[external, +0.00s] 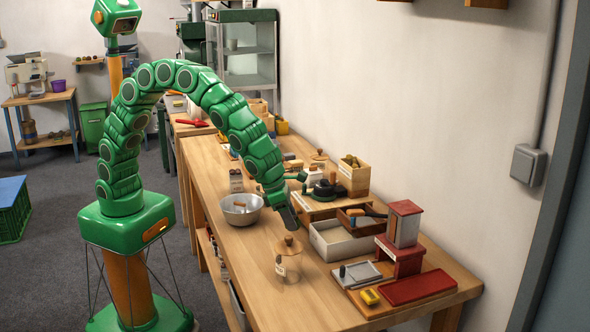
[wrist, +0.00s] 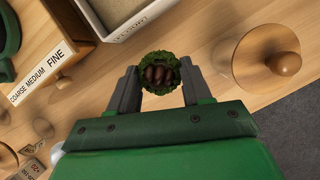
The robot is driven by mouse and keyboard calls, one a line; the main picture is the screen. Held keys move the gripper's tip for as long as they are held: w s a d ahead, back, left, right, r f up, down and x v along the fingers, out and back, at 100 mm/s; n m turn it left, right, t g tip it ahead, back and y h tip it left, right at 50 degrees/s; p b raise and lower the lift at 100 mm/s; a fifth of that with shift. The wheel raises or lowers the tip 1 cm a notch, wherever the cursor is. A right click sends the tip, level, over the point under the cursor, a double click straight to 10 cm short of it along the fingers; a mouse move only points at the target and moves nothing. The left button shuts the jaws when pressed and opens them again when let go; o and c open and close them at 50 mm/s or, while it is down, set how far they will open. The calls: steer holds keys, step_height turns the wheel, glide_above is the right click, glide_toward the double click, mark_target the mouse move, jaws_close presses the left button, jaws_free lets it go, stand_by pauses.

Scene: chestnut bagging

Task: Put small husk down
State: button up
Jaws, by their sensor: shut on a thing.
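The small husk (wrist: 160,72) is a green, spiky round shell with brown chestnuts showing inside. In the wrist view my gripper (wrist: 160,86) is shut on it, one finger on each side. The wooden table top shows beneath the husk; I cannot tell how high above it the husk is. In the external view my gripper (external: 293,222) points down over the table, between the metal bowl and the white-walled box. The husk is hidden or too small to make out there.
A glass jar with a wooden lid (external: 288,246) stands close to my gripper; its knob shows in the wrist view (wrist: 284,63). A metal bowl (external: 240,209) stands left. A white-walled box (external: 338,240) and a red-topped stand (external: 402,225) stand right. Some bare table (external: 217,165) shows.

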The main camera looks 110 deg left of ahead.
steer(key=shift+w+f, duration=1.15)
steer(key=shift+f, duration=0.3)
steer(key=shift+w+f, duration=1.15)
steer(key=shift+f, duration=1.7)
steer(key=shift+f, duration=0.1)
steer(key=o, duration=1.1)
steer(key=shift+v, duration=6.1)
